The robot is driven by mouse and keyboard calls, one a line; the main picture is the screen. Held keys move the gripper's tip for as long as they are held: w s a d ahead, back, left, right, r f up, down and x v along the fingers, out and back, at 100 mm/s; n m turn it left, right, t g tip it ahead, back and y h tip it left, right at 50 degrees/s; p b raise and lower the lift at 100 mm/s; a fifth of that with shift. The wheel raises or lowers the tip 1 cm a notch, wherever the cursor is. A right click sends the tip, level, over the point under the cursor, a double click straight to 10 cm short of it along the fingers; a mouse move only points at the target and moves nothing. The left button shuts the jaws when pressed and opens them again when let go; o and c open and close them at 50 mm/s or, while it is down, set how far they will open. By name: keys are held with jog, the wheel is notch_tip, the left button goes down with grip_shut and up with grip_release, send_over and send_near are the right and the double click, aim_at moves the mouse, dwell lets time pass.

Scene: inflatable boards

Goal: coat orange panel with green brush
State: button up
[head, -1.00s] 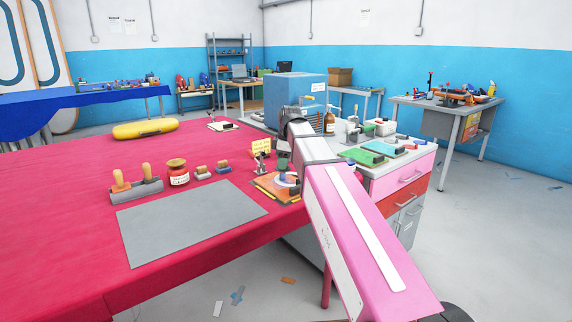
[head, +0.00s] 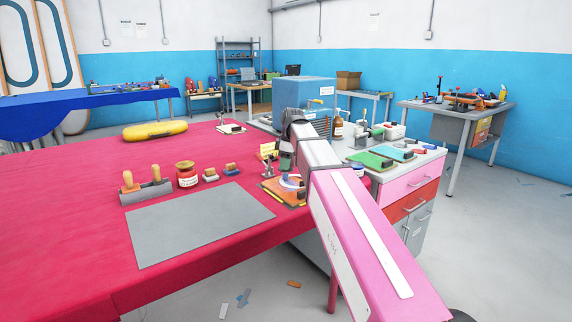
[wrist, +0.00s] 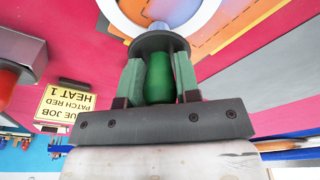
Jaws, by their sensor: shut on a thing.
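My gripper (wrist: 158,78) is shut on the green brush (wrist: 159,80), its green handle upright between the two green-padded fingers. A dark round collar sits on the brush beyond the fingertips. The brush head is mostly hidden behind that collar. In the head view my gripper (head: 287,158) is over the far side of the orange panel (head: 270,186), near the right edge of the table. The panel (wrist: 245,22) also shows at the top of the wrist view. A white ring (wrist: 207,10) lies there around the brush's far end; I cannot tell whether the brush touches anything.
A grey mat (head: 195,225) lies on the red table (head: 70,210). A yellow sign card (wrist: 68,106) is close to my gripper. A drawer cabinet (head: 410,185) stands right.

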jog(key=shift+r, duration=2.9)
jog(key=shift+r, duration=0.1)
jog(key=shift+r, duration=1.45)
jog(key=shift+s+a+f, duration=0.4)
jog(key=shift+a+f, duration=0.15)
jog(key=shift+f, duration=0.65)
jog(key=shift+s+a+f, duration=0.35)
jog(key=shift+a+f, duration=0.2)
jog(key=shift+f, duration=0.65)
jog(key=shift+s+a+f, duration=0.4)
jog(key=shift+a+f, duration=0.15)
jog(key=shift+f, duration=0.65)
jog(key=shift+f, duration=0.85)
jog(key=shift+s, duration=0.1)
